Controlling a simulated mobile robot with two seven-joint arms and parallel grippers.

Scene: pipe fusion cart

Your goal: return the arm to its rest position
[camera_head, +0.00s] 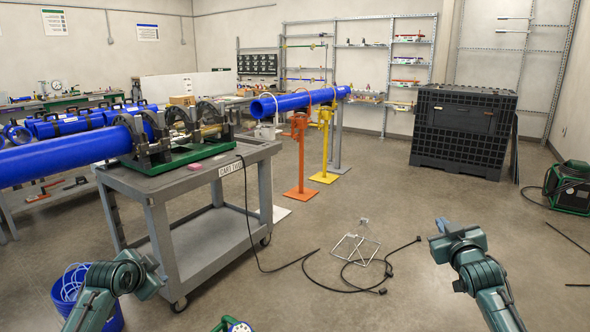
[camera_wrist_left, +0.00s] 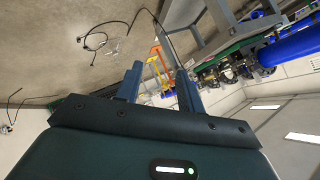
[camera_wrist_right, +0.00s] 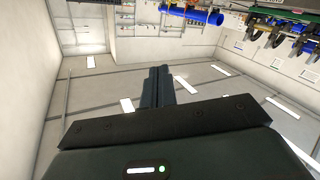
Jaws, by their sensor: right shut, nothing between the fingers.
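My left arm comes in at the lower left of the head view, and its gripper (camera_head: 150,275) is beside the grey cart (camera_head: 185,185). In the left wrist view the two left fingers (camera_wrist_left: 160,80) stand apart with nothing between them. My right arm comes in at the lower right of the head view, and its gripper (camera_head: 440,226) is raised over bare floor, clear of other things. In the right wrist view the right fingers (camera_wrist_right: 160,84) are together and empty.
The cart carries a pipe fusion machine (camera_head: 190,135) with a blue pipe (camera_head: 65,155). Orange (camera_head: 300,155) and yellow (camera_head: 325,145) stands hold another blue pipe (camera_head: 300,100). A wire frame (camera_head: 355,248) and black cable lie on the floor. A black crate (camera_head: 462,125) stands at the right.

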